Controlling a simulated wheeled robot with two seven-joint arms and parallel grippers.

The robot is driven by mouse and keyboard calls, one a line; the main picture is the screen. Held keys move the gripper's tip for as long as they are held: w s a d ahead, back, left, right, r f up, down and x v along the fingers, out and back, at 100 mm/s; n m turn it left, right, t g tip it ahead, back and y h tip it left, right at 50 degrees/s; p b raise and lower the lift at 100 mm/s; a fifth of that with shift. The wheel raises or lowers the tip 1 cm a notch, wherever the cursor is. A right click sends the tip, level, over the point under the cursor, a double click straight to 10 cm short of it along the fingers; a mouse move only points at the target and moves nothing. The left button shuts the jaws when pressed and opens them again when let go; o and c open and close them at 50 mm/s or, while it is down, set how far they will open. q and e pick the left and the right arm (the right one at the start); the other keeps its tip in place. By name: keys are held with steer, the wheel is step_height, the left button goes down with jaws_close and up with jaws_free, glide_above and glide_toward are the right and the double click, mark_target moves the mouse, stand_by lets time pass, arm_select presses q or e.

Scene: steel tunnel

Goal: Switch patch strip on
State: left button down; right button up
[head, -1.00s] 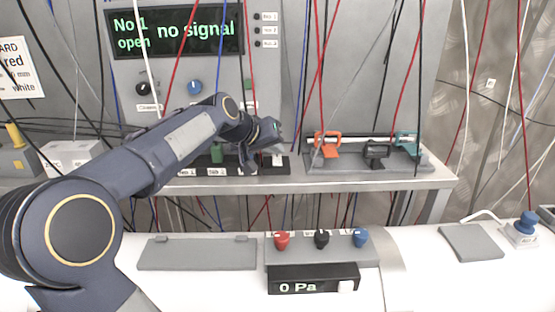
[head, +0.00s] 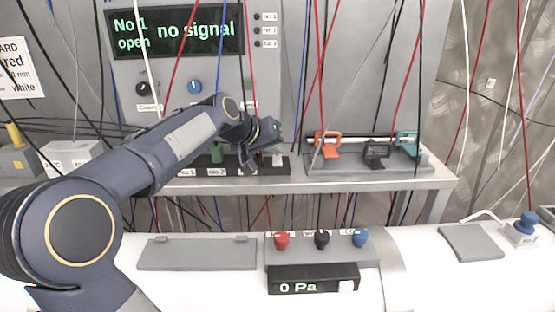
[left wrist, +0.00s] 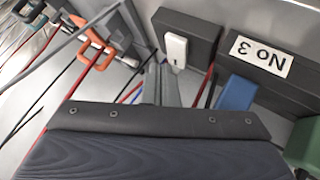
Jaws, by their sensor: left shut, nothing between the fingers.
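The patch strip (head: 236,171) is a long black bar on the shelf, with labels along its front. A white switch (head: 277,159) sits at its right end; it also shows in the left wrist view (left wrist: 176,50), upside down, beside the No 3 label (left wrist: 258,57). A green plug block (head: 217,153) stands on the strip; a blue block (left wrist: 238,92) shows in the left wrist view. My left gripper (head: 249,166) is shut and empty, just left of the switch and apart from it, its fingers partly hidden. My right gripper is out of view.
A grey tray with an orange clamp (head: 327,143), a black gauge (head: 376,150) and a teal clamp (head: 405,140) is right of the strip. Many hanging cables cross the space. A display (head: 175,32) reads "No 1 open" and "no signal". A gauge below (head: 313,280) reads 0 Pa.

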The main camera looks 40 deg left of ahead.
arm_select(q)
steer(key=shift+f, duration=0.15)
steer(key=shift+f+b, duration=0.3)
steer(key=shift+b, duration=0.1)
steer(key=shift+f, duration=0.15)
stand_by(0.5)
steer(key=shift+f, duration=0.25)
stand_by(0.3)
steer(key=shift+d+r, duration=0.1)
steer(key=shift+r, duration=0.3)
steer(key=shift+s+r, duration=0.1)
steer(key=shift+r, duration=0.1)
steer(key=shift+r+p, duration=0.15)
steer(key=shift+p, duration=0.15)
